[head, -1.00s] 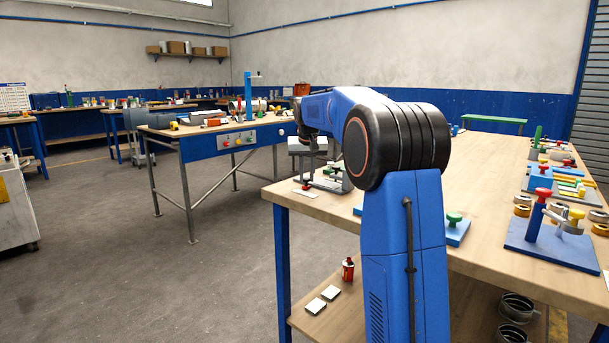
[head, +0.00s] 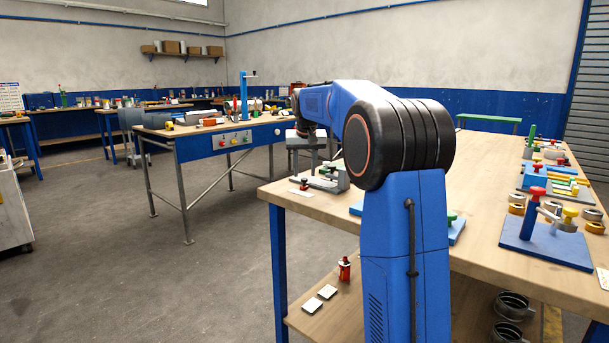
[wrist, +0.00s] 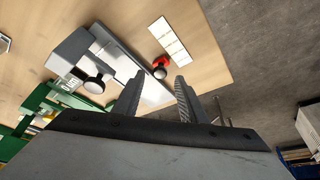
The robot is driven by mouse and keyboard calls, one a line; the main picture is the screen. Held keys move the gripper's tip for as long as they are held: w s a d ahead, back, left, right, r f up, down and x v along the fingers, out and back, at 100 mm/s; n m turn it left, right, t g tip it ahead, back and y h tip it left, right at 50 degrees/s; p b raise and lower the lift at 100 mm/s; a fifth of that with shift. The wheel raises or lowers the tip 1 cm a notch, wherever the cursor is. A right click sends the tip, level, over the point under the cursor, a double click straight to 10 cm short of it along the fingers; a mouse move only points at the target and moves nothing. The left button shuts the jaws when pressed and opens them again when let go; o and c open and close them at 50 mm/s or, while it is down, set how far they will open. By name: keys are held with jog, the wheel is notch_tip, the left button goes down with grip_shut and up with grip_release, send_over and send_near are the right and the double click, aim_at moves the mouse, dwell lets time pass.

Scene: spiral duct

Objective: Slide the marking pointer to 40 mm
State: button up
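My gripper (wrist: 160,80) is open in the wrist view, its two grey fingers apart with nothing between them. A small red piece with a dark round knob (wrist: 160,68) lies just beyond the fingertips, beside a white marked card (wrist: 171,42). I cannot tell for sure whether it is the marking pointer. A grey metal fixture (wrist: 80,48) with another black knob (wrist: 93,84) and a green part with a white label (wrist: 68,84) stands to the left. In the head view the fixture (head: 328,180) and red piece (head: 304,183) are at the bench's left corner, below my wrist. The 40 mm mark is not readable.
The wooden bench (head: 480,200) ends close by the red piece, with grey floor beyond. A blue stand with a red knob (head: 538,192), rings and coloured parts fill the bench's right side. A red can (head: 345,268) stands on the lower shelf.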

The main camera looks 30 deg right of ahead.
jog(key=v, duration=1.4)
jog(key=shift+r, duration=0.4)
jog(key=shift+s, duration=0.15)
jog(key=s+a+f+n, duration=0.1)
jog(key=s+a+f, duration=0.3)
jog(key=s+a, duration=0.55)
jog(key=s+a+f+n, duration=0.1)
jog(key=s+a+f, duration=0.2)
jog(key=s+f, duration=0.6)
jog(key=s+a+f+n+y, duration=0.1)
jog(key=s+a+f, duration=0.3)
jog(key=s+f, duration=0.5)
jog(key=s+a+f+n+y, duration=0.1)
jog(key=s+a+f+n, duration=0.1)
jog(key=s+f, duration=0.8)
jog(key=s+a, duration=0.1)
jog(key=s, duration=0.5)
jog(key=shift+a+t, duration=0.15)
jog(key=shift+t, duration=0.15)
jog(key=shift+f, duration=0.1)
